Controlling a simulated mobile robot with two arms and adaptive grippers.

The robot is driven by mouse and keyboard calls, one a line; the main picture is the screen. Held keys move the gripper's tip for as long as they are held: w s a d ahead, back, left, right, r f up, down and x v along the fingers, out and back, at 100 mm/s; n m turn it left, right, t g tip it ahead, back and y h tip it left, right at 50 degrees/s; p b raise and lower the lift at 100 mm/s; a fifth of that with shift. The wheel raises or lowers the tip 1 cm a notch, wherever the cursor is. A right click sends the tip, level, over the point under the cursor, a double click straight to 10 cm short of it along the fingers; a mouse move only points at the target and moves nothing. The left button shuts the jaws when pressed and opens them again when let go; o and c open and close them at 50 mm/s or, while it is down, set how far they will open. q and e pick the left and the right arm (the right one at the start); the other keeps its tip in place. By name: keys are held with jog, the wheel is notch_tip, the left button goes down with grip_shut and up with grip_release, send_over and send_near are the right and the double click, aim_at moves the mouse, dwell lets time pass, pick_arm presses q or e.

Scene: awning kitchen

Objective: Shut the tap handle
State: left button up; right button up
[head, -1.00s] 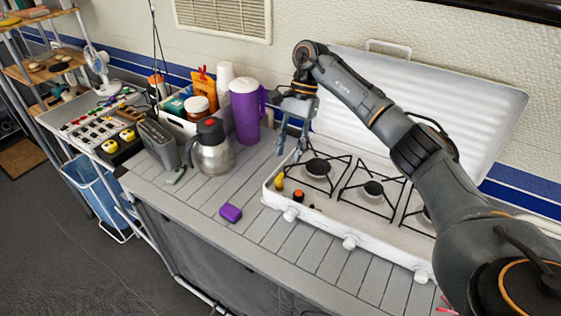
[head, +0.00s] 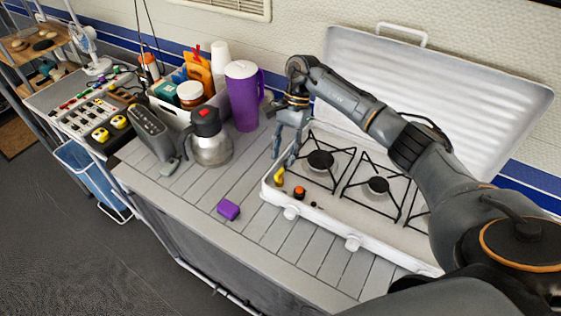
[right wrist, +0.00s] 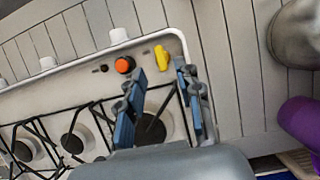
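The tap handle looks to be the small yellow lever (head: 279,176) at the left end of the white gas stove (head: 324,220). In the right wrist view the yellow lever (right wrist: 162,58) lies just beyond the fingertips, in line with the gap between them. My right gripper (head: 284,158) points down over the stove's left end, just above and behind the lever. Its blue fingers (right wrist: 161,72) are apart with nothing between them. I cannot tell whether a fingertip touches the lever. My left gripper is not in view.
An orange-red knob (head: 299,192) is close beside the lever. White knobs (head: 291,213) line the stove's front. Black burner grates (head: 320,160) lie right of the gripper. A purple pitcher (head: 243,98) and steel jug (head: 210,145) stand left. A purple block (head: 229,210) lies on the counter.

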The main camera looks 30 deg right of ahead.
aim_at(279, 172)
jog(key=p+x, duration=0.1)
jog(key=x, duration=0.2)
jog(key=shift+a+f, duration=0.15)
jog(key=shift+f, duration=0.2)
jog(key=shift+s+a+f, duration=0.15)
jog(key=shift+f, duration=0.3)
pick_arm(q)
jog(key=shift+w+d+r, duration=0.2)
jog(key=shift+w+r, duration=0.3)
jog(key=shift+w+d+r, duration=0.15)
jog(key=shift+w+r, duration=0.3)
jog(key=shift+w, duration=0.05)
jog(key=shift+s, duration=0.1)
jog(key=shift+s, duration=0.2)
pick_arm(e)
grip_shut()
